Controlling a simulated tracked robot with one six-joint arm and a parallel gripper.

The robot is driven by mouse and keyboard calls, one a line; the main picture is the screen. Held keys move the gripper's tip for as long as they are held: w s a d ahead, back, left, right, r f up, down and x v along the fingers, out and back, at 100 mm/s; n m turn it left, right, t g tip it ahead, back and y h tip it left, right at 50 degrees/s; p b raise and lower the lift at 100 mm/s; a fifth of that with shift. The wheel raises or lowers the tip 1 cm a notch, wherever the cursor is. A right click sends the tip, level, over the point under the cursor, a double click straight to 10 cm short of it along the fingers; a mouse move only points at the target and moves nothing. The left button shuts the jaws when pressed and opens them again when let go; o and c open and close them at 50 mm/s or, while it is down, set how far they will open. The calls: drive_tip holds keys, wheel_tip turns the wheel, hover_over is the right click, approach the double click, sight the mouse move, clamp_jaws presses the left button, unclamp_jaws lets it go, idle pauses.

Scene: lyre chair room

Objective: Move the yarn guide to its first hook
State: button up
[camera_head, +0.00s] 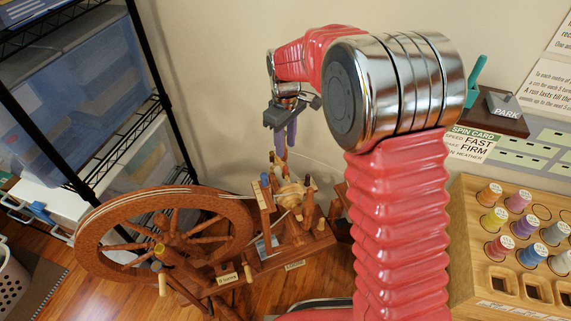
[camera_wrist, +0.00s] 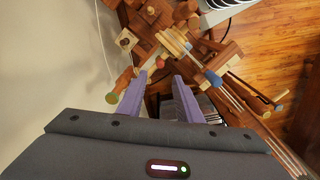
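The wooden spinning wheel (camera_head: 165,235) stands on the floor, with its flyer and bobbin assembly (camera_head: 292,192) to the right of the big wheel. My gripper (camera_head: 287,138) is above this assembly, pointing down. In the wrist view, the two purple fingers of my gripper (camera_wrist: 158,88) are apart with nothing clearly held between them. Beyond the fingertips lie the pale bobbin (camera_wrist: 175,42) and several wooden pegs, including a blue-tipped one (camera_wrist: 213,78). I cannot pick out the yarn guide or its hooks with certainty at this size.
A black wire shelf (camera_head: 150,60) with plastic bins stands at left. A wooden rack (camera_head: 470,250) of coloured spools is at right. A white basket (camera_head: 12,280) sits lower left.

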sight(286, 166)
wheel_tip(286, 166, down, 10)
drive_tip(key=shift+r, duration=0.25)
idle(0.3)
clamp_jaws()
